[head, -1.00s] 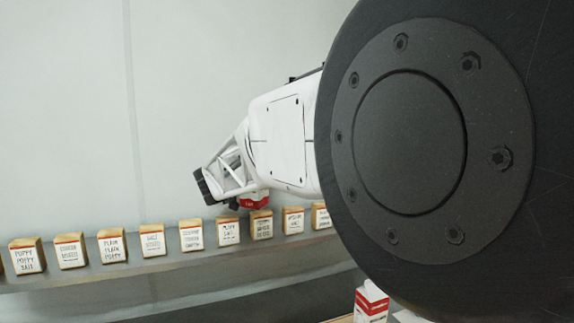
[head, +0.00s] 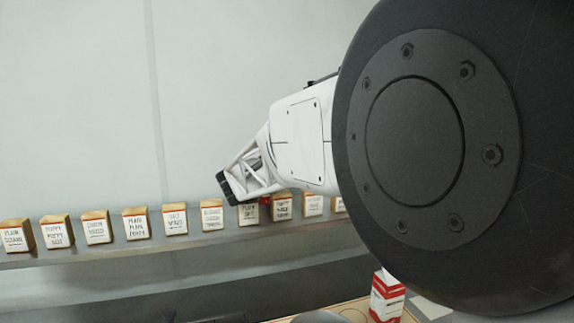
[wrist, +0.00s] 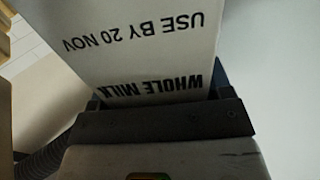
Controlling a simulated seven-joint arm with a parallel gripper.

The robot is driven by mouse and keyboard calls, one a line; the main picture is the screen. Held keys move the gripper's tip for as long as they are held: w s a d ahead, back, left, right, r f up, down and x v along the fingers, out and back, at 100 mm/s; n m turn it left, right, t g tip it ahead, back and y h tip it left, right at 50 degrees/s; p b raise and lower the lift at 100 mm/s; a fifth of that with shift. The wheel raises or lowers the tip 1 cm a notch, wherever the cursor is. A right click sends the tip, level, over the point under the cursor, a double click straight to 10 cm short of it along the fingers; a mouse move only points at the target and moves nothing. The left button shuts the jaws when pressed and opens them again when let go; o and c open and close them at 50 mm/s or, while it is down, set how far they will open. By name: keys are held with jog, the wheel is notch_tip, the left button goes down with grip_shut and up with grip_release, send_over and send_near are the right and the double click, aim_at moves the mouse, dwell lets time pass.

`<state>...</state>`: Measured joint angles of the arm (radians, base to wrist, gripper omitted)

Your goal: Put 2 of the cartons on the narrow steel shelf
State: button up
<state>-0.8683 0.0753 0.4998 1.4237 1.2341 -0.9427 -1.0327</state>
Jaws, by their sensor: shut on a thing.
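My gripper (wrist: 158,108) is shut on a white carton (wrist: 140,40). Its black print reads "WHOLE MILK" and "USE BY 20 NOV", upside down in the wrist view. In the head view my gripper (head: 240,180) is beside the row of boxes on a long, narrow grey shelf (head: 120,253). Only a red bit of the held carton (head: 265,200) shows there; my arm and the boxes hide the rest. I cannot tell whether it touches the shelf. Another red and white carton (head: 387,297) stands at lower right on a wooden surface.
Several tan boxes with white handwritten-style labels (head: 134,224) line the shelf, with small gaps between them. A plain pale wall (head: 80,100) rises behind. My arm blocks the right of the head view. A wooden surface (head: 350,312) lies at the bottom.

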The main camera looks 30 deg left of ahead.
jog(key=shift+f, duration=0.5)
dwell(1.0)
jog(key=o, duration=1.7)
jog(key=shift+c, duration=0.2)
jog(key=shift+o, duration=0.8)
notch_tip(320, 180, up, 13)
jog(key=shift+f, duration=0.1)
jog(key=w+d+r, duration=0.1)
jog(key=w+d, duration=0.3)
jog(key=d, duration=0.3)
jog(key=w+d+r, duration=0.1)
jog(key=w+d, duration=0.3)
jog(key=d, duration=0.4)
jog(key=w+d+r+y, duration=0.1)
jog(key=w+d, duration=0.3)
jog(key=d, duration=0.4)
jog(key=shift+w+d+r+n, duration=0.15)
jog(key=shift+r+n, duration=0.15)
